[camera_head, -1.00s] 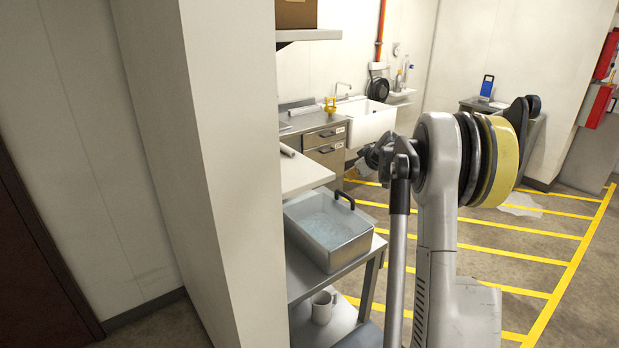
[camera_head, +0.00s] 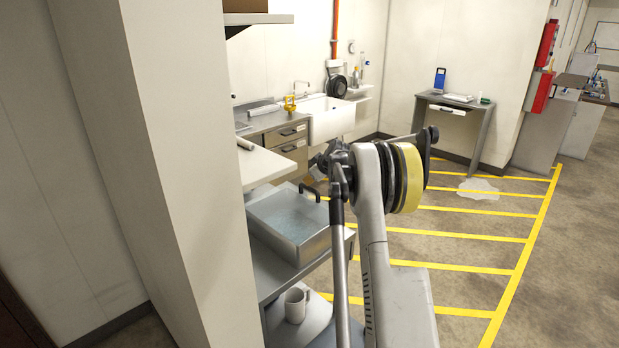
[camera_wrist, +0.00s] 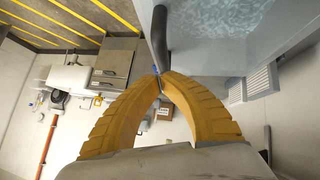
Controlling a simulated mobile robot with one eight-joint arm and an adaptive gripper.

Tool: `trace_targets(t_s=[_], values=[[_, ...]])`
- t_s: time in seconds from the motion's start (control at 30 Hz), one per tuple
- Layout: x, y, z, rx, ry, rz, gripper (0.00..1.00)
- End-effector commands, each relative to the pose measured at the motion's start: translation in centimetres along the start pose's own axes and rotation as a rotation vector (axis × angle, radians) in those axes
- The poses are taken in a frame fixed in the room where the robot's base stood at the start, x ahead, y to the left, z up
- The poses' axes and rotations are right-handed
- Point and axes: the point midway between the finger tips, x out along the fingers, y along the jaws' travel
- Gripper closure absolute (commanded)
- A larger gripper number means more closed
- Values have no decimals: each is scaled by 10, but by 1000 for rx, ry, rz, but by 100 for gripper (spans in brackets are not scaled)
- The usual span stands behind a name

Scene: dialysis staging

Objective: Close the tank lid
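A grey metal tank (camera_head: 325,243) with rippled, water-like contents stands on a low metal table in the head view. It also shows at the top right of the wrist view (camera_wrist: 215,75). A black handle (camera_head: 309,191) stands up at its far edge; the wrist view shows it as a dark bar (camera_wrist: 161,40). I cannot make out a separate lid. My gripper (camera_wrist: 160,79) has its yellow fingers brought together at the tips, with nothing clearly held. The tips overlap the handle's lower end in the wrist view; I cannot tell whether they touch. In the head view my arm mostly hides the gripper.
A white wall corner (camera_head: 185,180) stands close on the left. A white shelf top (camera_head: 266,168) lies above the tank's left side, and a white mug (camera_head: 296,305) stands below. A sink (camera_head: 329,119) and drawers are behind. Open yellow-striped floor is on the right.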

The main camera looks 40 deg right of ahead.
Motion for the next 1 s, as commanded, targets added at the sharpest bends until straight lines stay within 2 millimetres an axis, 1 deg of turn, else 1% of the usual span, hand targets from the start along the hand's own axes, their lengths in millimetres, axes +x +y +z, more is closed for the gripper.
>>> trace_targets(t_s=[0.1,0.47,0.7,1.0], values=[[3,0,3,0,0,0,100],[4,1,5,5,0,-4,100],[20,4,20,75,0,-72,100],[19,2,18,76,0,-76,100]])
